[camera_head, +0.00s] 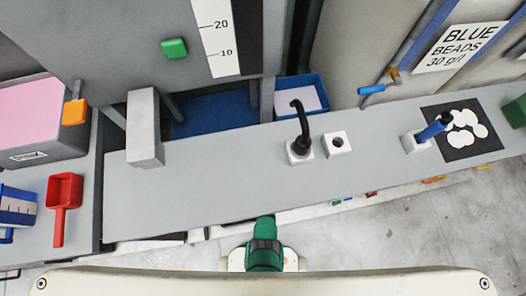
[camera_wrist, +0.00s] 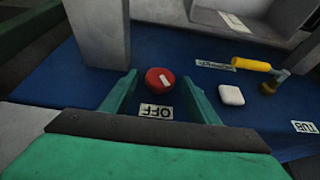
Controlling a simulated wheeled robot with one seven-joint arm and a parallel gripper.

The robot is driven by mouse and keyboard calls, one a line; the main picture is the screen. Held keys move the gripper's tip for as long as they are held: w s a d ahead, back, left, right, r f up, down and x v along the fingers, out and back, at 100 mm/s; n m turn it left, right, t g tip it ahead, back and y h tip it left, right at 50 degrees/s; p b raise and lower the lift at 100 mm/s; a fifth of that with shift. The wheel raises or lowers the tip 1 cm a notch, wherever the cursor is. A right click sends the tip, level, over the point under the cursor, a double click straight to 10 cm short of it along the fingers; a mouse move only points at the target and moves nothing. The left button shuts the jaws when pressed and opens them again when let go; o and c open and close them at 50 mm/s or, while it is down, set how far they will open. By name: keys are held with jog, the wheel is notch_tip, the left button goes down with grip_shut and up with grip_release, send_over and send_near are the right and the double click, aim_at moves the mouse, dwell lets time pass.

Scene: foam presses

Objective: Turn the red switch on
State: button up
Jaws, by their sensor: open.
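The red switch (camera_wrist: 153,76) is a round red knob with a pale mark on its top, on a blue surface in the wrist view. A label reading OFF (camera_wrist: 157,111) lies just on the near side of it. My green gripper (camera_wrist: 160,83) is open, with one finger to the left of the switch and one to the right. The fingers look apart from the knob, but how far they are above the surface I cannot tell. The switch does not show in the head view.
In the wrist view, a grey post (camera_wrist: 98,32) stands left behind the switch. A white button (camera_wrist: 231,95) and a yellow-handled valve (camera_wrist: 251,65) are to the right. The head view shows a long grey counter (camera_head: 230,185) with a black hooked lever (camera_head: 302,125).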

jog(key=c, duration=1)
jog(key=shift+a, duration=0.1)
jog(key=shift+s+a+f+n+t+h, duration=0.1)
jog(key=shift+a+n+t+h, duration=0.1)
jog(key=shift+h, duration=0.55)
jog(key=shift+w+a+r+n+t+h, duration=0.1)
jog(key=shift+n+h, duration=0.1)
jog(key=shift+h, duration=0.5)
jog(key=shift+s+a+f+n+t+h, duration=0.1)
jog(key=shift+a+n+h, duration=0.1)
jog(key=shift+h, duration=0.55)
jog(key=shift+s+h, duration=0.1)
jog(key=shift+h, duration=0.4)
jog(key=o, duration=1)
